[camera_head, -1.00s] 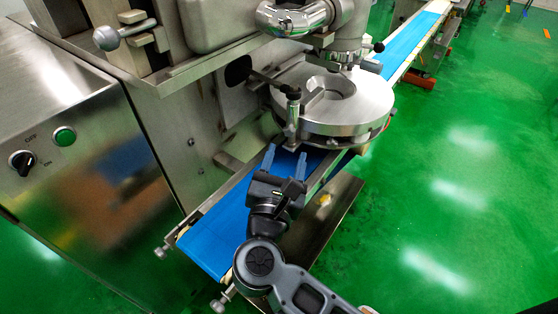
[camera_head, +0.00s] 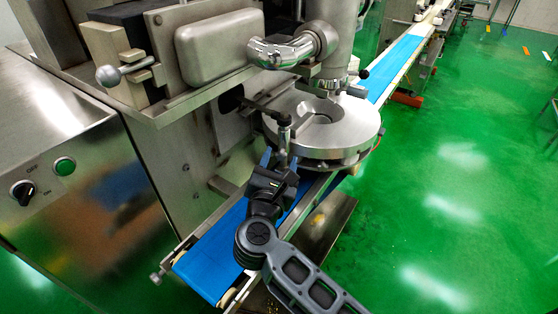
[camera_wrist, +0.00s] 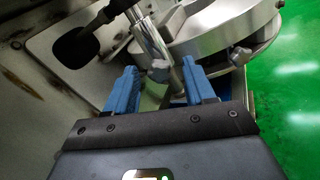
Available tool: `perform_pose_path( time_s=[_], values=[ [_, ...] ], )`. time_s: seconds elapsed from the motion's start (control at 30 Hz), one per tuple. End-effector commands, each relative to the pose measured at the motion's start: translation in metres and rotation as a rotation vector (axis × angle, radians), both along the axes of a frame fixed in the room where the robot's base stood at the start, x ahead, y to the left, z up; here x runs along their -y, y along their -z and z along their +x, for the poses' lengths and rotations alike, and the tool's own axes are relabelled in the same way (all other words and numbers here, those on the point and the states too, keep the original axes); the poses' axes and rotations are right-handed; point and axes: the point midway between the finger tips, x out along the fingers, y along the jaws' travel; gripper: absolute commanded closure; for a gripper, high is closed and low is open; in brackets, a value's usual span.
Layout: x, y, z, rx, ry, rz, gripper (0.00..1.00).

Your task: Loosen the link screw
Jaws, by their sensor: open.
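My gripper (camera_head: 280,159) is open, its two blue fingers pointing at the lower end of an upright metal post (camera_head: 284,138) beside the round steel head. In the wrist view my gripper (camera_wrist: 160,68) has one finger on either side of a small metal screw knob (camera_wrist: 158,72) at the post's lower part. This looks like the link screw. I cannot tell whether the fingers touch it. In the head view the knob is hidden or too small to make out.
The round steel head (camera_head: 335,138) is close above and right of my gripper. A blue conveyor belt (camera_head: 210,262) runs below. The machine's steel body (camera_head: 165,155) stands to the left. Another small knob (camera_wrist: 239,56) is on the head's rim. Green floor (camera_head: 430,200) is open at right.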

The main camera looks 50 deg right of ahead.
Motion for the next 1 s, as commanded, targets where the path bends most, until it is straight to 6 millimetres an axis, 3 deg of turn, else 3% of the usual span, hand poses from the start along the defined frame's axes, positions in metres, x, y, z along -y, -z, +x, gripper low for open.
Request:
perform_pose_path(
  time_s=[0.13, 0.67, 1.0],
  values=[
    [-0.0001, 0.0001, -0.0001, 0.0, 0.0, 0.0, 0.48],
    [-0.0003, -0.0001, -0.0002, 0.0, 0.0, -0.001, 0.99],
    [-0.0005, -0.0013, -0.0001, -0.035, 0.0, -0.017, 1.0]
  ],
)
